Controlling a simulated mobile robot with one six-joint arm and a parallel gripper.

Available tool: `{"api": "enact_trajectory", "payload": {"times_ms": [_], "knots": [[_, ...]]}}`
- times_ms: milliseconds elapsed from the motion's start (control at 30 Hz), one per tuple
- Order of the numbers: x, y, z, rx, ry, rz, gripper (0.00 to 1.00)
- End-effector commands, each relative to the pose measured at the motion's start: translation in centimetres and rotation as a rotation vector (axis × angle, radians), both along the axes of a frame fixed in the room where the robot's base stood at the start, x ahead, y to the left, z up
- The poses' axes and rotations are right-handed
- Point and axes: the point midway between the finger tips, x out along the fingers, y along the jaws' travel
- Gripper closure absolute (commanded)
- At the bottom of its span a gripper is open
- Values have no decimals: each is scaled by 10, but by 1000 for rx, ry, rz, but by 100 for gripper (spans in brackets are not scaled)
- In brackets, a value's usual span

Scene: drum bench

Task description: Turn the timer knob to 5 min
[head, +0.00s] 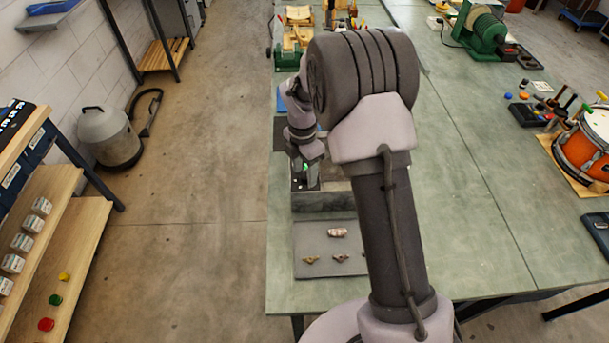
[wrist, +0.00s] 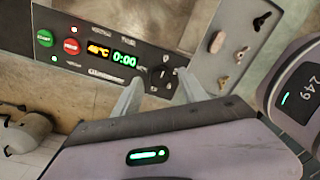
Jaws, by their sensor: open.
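The timer knob (wrist: 162,78) is a black round knob on a grey control panel (wrist: 85,27) in the wrist view. A green display (wrist: 124,60) beside it reads 0:00. My gripper (wrist: 159,80) is open, and its two fingers show on either side of the knob in the picture. I cannot tell whether they touch the knob or how deep they reach. In the head view my gripper (head: 304,178) is at the machine's box (head: 322,201) on the left side of the bench; the knob is hidden there.
The panel also has a green button (wrist: 44,38), a red button (wrist: 72,46) and an orange display (wrist: 97,49). A grey tray (head: 312,235) with several small parts lies in front of the machine. An orange drum (head: 583,152) stands at the right.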

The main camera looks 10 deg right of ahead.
Motion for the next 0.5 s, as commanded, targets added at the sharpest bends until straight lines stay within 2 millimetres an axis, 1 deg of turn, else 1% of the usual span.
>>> {"api": "enact_trajectory", "payload": {"times_ms": [33,100,333,467,500], "knots": [[0,0,-5,0,0,0,50],[0,0,-7,0,0,0,50],[0,0,-7,0,-1,0,50],[0,0,-7,0,-1,0,76],[0,0,-7,0,-1,0,84]]}}
